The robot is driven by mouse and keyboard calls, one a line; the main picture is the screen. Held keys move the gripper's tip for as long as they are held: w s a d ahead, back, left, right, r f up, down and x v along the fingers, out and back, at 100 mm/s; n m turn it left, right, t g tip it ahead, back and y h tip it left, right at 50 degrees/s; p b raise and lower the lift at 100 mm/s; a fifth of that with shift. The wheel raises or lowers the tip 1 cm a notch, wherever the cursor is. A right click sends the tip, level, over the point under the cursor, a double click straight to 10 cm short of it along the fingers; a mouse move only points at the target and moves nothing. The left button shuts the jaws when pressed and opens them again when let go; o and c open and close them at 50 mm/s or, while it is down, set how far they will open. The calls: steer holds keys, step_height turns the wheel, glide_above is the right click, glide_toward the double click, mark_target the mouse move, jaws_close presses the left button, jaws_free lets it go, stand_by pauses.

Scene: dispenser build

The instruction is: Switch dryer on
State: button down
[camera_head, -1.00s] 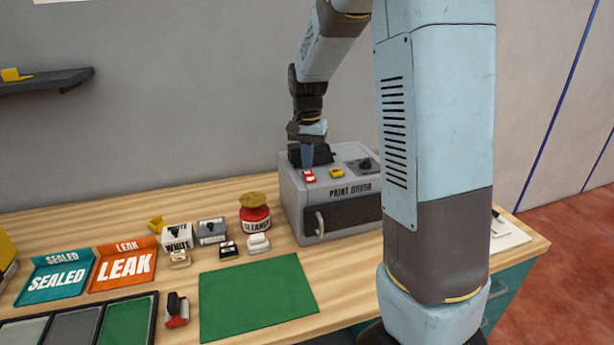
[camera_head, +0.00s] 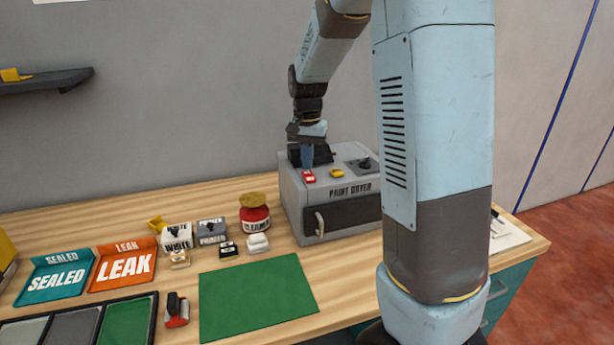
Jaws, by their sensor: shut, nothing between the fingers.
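The grey paint dryer (camera_head: 295,195) stands at the back of the bench, its dark front door with a pale handle shut. On its top are a red switch (camera_head: 309,176), a yellow button (camera_head: 337,173) and a dark knob (camera_head: 366,164). My gripper (camera_head: 307,166) is shut and empty, pointing down over the top left of the dryer, with its tips right at the red switch. I cannot tell whether the tips touch the switch or what position it is in.
A red-labelled cleaner jar (camera_head: 256,219), a white paint box (camera_head: 177,238) and a primer box (camera_head: 212,231) stand left of the dryer. A green mat (camera_head: 258,297) lies in front.

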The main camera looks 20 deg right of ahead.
mark_target(308, 173)
steer(key=shift+f, duration=0.7)
stand_by(0.5)
steer(key=shift+r, duration=3.5)
steer(key=shift+s+r, duration=0.1)
steer(key=s+r+n+t, duration=0.2)
steer(key=s+r+n, duration=0.1)
steer(key=s, duration=1.1)
steer(key=s+r+n+t, duration=0.3)
steer(key=s, duration=1)
steer(key=shift+s+a+t, duration=0.2)
steer(key=shift+s+t, duration=0.1)
steer(key=shift+s, duration=0.1)
